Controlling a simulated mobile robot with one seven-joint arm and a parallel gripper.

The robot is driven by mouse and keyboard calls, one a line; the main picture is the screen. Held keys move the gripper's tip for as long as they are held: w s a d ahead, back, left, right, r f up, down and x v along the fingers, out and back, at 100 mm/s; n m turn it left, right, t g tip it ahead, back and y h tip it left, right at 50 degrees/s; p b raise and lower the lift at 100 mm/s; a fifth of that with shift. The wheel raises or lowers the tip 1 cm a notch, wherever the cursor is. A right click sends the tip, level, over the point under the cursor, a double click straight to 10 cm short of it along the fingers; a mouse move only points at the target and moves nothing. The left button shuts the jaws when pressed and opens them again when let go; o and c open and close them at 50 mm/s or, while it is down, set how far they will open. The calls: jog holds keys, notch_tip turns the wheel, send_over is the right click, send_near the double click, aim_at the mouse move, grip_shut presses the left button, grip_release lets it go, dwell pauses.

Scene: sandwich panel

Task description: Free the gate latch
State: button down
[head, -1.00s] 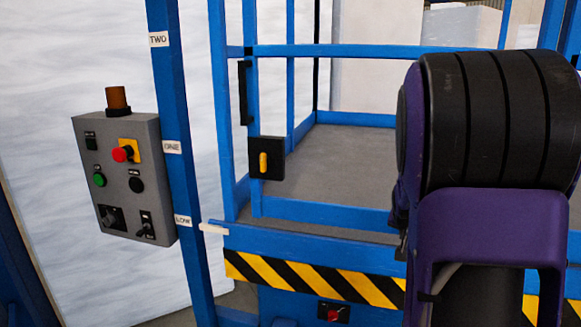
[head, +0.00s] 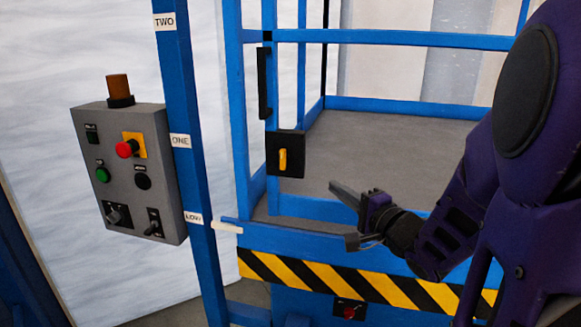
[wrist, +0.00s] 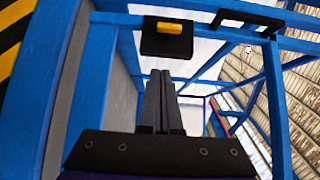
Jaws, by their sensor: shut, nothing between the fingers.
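The gate latch is a black box with an upright yellow handle (head: 283,160) on the blue gate post in the head view. In the wrist view the black latch box (wrist: 165,46) shows at the top centre, with its yellow handle (wrist: 170,28) on it. My gripper (head: 333,187) is shut and empty, to the right of the latch and a little below it, apart from it. In the wrist view the two closed fingers (wrist: 161,75) point up toward the box, with a gap between.
A black gate handle (head: 264,82) is above the latch. Blue rails (head: 400,38) frame the grey platform. A grey control box (head: 126,170) with buttons and switches stands left, beside a labelled blue post (head: 180,120). A red button (head: 349,312) sits below the striped edge.

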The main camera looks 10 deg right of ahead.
dwell(0.3)
send_near(284, 158)
jog(key=w+d+f, duration=0.2)
jog(key=w+d, duration=0.1)
jog(key=w, duration=0.2)
jog(key=a, duration=0.1)
jog(key=w+a+b, duration=0.1)
jog(key=shift+w+a+f, duration=0.1)
jog(key=shift+w+a, duration=0.15)
jog(key=shift+a, duration=0.05)
jog(key=shift+w+a, duration=0.3)
jog(key=shift+a, duration=0.35)
